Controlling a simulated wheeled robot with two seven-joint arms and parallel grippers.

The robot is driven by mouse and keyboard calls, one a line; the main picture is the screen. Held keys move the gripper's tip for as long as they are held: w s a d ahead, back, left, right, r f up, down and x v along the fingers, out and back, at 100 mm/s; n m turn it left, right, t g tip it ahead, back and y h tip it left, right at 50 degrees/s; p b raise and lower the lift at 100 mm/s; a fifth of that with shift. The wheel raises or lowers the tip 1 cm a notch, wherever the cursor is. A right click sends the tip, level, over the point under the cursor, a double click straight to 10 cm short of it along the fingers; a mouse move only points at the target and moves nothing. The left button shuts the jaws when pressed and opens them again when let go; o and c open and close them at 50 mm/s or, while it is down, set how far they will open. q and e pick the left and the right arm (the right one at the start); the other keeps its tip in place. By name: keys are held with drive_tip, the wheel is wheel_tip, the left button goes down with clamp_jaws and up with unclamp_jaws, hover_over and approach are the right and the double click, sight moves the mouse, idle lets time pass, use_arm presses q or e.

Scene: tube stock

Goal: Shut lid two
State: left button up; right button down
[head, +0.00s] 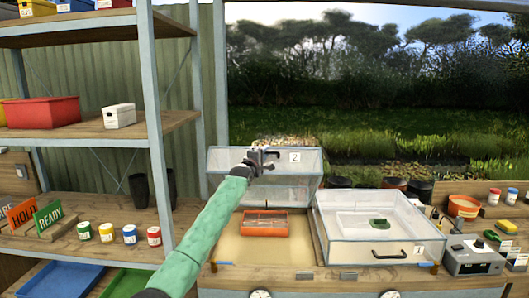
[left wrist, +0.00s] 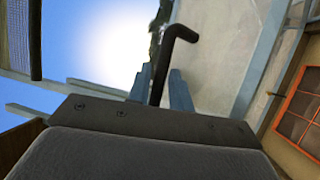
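Lid two (head: 308,160), a clear panel in a pale frame with a "2" label, stands raised at the back of the left case (head: 232,250). My left gripper (head: 264,160) is at the lid's upper edge, by its dark handle. In the left wrist view the black bent handle (left wrist: 182,33) runs between the two blue-grey fingers of the gripper (left wrist: 160,90). The fingers lie close on either side of it; whether they grip it I cannot tell. The lid's clear panel (left wrist: 225,50) fills the right of that view. My right gripper is not in view.
An orange tray (head: 264,224) lies inside the open case. To the right a second clear case (head: 335,250), labelled 1, is closed, with a green item inside. A grey device (head: 474,262) stands farther right. A shelf unit (head: 155,120) stands close on the left.

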use_arm(q)
drive_tip(key=shift+w, duration=0.25)
drive_tip(key=shift+c, duration=0.4)
clamp_jaws()
drive_tip(key=shift+s+f, duration=0.1)
